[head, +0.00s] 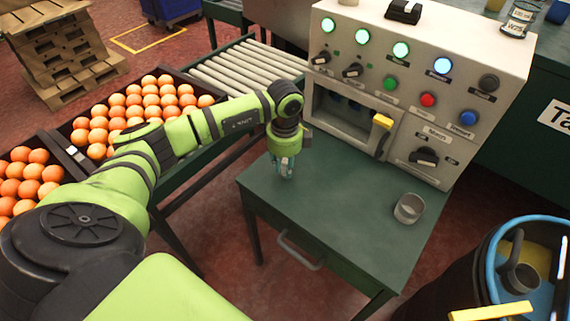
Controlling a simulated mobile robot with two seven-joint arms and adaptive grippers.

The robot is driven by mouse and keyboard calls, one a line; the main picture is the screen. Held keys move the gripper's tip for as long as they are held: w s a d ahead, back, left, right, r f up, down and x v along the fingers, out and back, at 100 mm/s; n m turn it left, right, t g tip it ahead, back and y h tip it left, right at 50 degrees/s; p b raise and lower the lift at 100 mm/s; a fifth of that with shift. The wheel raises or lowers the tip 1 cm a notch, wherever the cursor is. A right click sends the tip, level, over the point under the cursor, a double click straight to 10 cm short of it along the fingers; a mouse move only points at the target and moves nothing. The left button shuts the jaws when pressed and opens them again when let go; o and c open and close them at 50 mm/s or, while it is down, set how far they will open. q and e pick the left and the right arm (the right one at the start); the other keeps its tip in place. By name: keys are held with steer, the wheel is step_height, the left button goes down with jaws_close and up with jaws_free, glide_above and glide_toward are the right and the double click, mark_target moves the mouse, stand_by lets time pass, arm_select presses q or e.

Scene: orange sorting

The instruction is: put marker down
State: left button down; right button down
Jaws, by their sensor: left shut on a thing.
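My left gripper (286,170) points down over the left part of the green table (345,225), in front of the control panel. It is shut on a thin thing, taken to be the marker, which is too small and too covered by the fingers to make out clearly. I cannot tell whether the fingertips or the marker touch the tabletop. My right gripper is not in view.
Orange crates (65,135) are at left, a blue-rimmed barrel (490,262) at lower right. The table's middle is clear.

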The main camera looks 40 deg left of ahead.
mark_target(285, 161)
arm_select(q)
steer(key=shift+f, duration=0.1)
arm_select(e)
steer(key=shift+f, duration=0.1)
arm_select(q)
steer(key=c, duration=1)
jaws_free()
steer(key=shift+c, duration=0.2)
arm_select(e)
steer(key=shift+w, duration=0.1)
arm_select(q)
steer(key=shift+r, duration=0.2)
step_height(285, 161, up, 12)
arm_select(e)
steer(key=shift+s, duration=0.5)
